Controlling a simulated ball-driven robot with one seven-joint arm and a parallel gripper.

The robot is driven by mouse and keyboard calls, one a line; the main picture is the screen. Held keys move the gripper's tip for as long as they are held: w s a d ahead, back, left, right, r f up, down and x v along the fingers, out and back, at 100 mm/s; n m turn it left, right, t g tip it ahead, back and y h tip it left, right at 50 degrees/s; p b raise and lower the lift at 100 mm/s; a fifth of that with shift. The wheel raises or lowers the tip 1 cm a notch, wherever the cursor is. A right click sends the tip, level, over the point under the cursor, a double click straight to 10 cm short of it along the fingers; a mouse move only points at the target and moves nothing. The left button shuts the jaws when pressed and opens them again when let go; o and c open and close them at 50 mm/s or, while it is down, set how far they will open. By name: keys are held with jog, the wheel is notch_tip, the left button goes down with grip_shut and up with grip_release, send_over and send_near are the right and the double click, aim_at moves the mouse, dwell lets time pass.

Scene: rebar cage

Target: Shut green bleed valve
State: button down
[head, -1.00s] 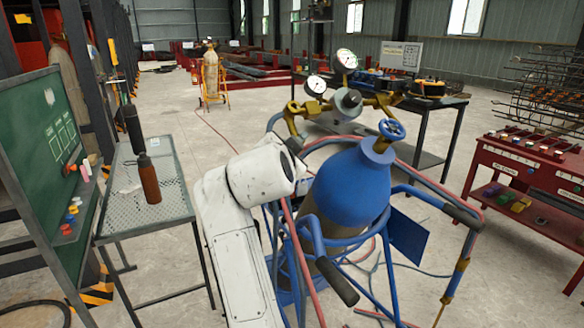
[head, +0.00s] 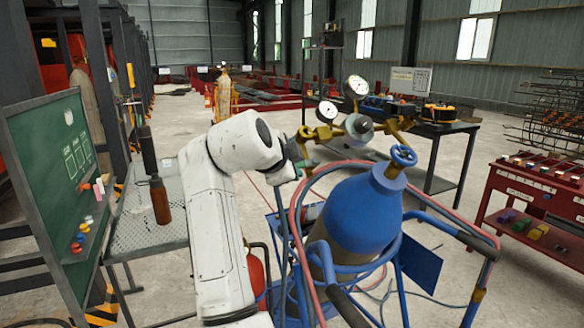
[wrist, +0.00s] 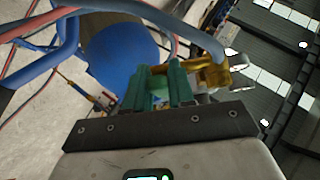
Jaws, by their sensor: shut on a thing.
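My gripper (wrist: 163,75) shows in the wrist view as two teal fingers on a dark plate, closed on a small green part between them, which looks like the green bleed valve (wrist: 160,88). The fingers hide most of it. The brass fitting (wrist: 212,74) of the regulator is just beyond, to the right. In the head view my gripper (head: 306,165) is by the brass regulator (head: 318,131), left of the blue cylinder (head: 357,215). The valve cannot be made out there.
Two gauges (head: 356,86) stand above the regulator. The cylinder's blue handwheel (head: 403,156) is to the right. Red hoses (head: 297,222) and the blue cart frame (head: 455,229) surround the cylinder. A mesh table (head: 150,232) is at left, a red bench (head: 535,190) at right.

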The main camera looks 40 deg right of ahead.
dwell(0.3)
jog(key=c, duration=1)
grip_release()
jog(key=shift+c, duration=0.2)
jog(key=v, duration=1)
jog(key=shift+s+a+r, duration=0.15)
jog(key=shift+a+r, duration=0.05)
jog(key=shift+a, duration=0.05)
